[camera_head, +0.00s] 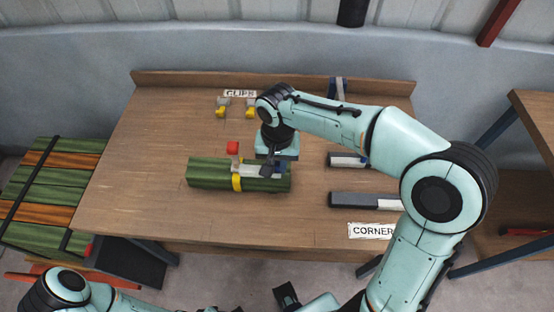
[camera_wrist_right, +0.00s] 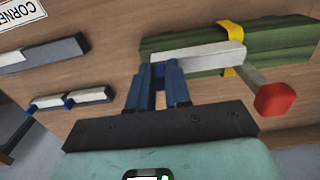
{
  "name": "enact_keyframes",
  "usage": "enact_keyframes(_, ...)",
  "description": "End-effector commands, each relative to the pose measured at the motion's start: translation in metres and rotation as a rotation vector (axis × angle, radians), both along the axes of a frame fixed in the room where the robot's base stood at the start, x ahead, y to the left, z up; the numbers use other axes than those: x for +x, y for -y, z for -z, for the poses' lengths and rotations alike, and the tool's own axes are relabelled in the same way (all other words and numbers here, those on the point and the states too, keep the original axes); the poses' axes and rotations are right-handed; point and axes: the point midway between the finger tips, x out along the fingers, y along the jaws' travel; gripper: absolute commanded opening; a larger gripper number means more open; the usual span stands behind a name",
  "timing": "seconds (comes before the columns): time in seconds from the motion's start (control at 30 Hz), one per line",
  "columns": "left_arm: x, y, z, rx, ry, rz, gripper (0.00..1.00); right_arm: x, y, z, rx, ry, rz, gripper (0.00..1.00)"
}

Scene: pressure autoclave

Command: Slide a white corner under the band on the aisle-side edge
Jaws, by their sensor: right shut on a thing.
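A green bundle (camera_head: 210,172) lies on the table with a yellow band (camera_head: 237,183) around its middle. The band also shows in the wrist view (camera_wrist_right: 228,33). My right gripper (camera_wrist_right: 165,75) is shut on one end of a white corner (camera_wrist_right: 200,57). The corner lies along an upper edge of the bundle, and its far end is at the band. I cannot tell whether that end is under the band or only against it. In the head view my right gripper (camera_head: 270,166) comes down over the bundle's right half.
A red-topped piece (camera_head: 232,148) with a grey stem stands at the band, close to the corner. Grey-and-white pieces (camera_head: 348,160) lie to the right, near the CORNERS label (camera_head: 371,231). Yellow-and-grey clips (camera_head: 222,108) stand at the back. The table's left part is clear.

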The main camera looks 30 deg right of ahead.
Motion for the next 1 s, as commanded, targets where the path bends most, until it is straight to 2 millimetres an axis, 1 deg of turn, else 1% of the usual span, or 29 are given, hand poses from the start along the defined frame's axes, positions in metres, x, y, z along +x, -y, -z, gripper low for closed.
enact_keyframes(0.5,-0.009,0.000,0.027,0.001,-0.011,0.000,0.43,0.000,0.000,0.033,0.001,-0.001,-0.001,0.00)
enact_keyframes(0.9,-0.013,0.000,0.047,0.001,-0.014,-0.001,0.43,0.001,0.001,0.056,0.001,-0.001,-0.001,0.00)
enact_keyframes(1.0,-0.012,0.000,0.041,0.000,-0.013,-0.001,0.43,0.005,-0.005,0.053,0.000,0.000,-0.002,0.00)
